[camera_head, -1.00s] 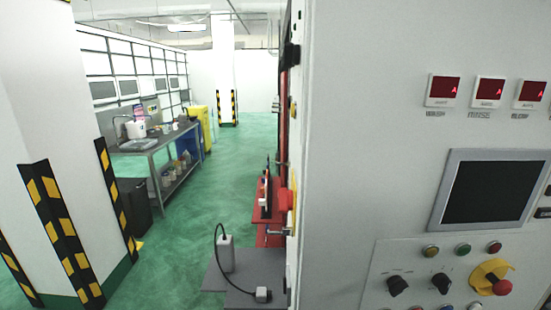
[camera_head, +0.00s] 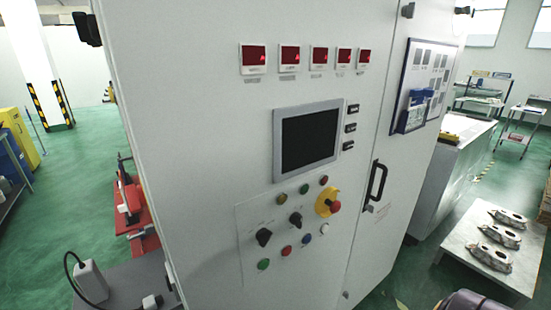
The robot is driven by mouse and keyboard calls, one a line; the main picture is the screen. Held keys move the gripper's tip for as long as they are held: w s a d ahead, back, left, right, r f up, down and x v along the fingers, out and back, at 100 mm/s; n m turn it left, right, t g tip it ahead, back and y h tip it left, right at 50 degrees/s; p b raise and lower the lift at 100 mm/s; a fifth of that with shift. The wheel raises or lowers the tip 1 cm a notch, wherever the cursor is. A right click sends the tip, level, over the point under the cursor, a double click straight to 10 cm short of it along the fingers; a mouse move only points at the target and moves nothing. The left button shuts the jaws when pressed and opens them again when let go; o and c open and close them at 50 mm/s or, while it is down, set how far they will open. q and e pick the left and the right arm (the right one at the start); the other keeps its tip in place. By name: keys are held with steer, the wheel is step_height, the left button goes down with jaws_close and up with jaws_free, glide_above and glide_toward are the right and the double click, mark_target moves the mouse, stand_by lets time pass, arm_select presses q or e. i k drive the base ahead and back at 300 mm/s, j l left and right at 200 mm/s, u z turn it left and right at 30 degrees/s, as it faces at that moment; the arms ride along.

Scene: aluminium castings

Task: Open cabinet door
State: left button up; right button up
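The tall light-grey cabinet (camera_head: 200,130) fills the middle of the head view. Its front carries red displays, a dark screen (camera_head: 309,138), knobs, buttons and a red emergency stop on yellow. To the right is the cabinet door (camera_head: 392,150), which looks closed, with a black handle (camera_head: 376,181) on it. A board with papers and a blue holder (camera_head: 412,110) is fixed to the door's upper part. Neither of my grippers can be made out in this view.
A low table (camera_head: 470,246) with several metal castings stands right of the cabinet, before a white box-like unit (camera_head: 450,180). A grey surface with a cabled device (camera_head: 92,282) and red equipment (camera_head: 133,205) is at left. Green floor (camera_head: 85,160) is open at far left.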

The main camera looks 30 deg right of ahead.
mark_target(427, 48)
steer(key=z, duration=2.15)
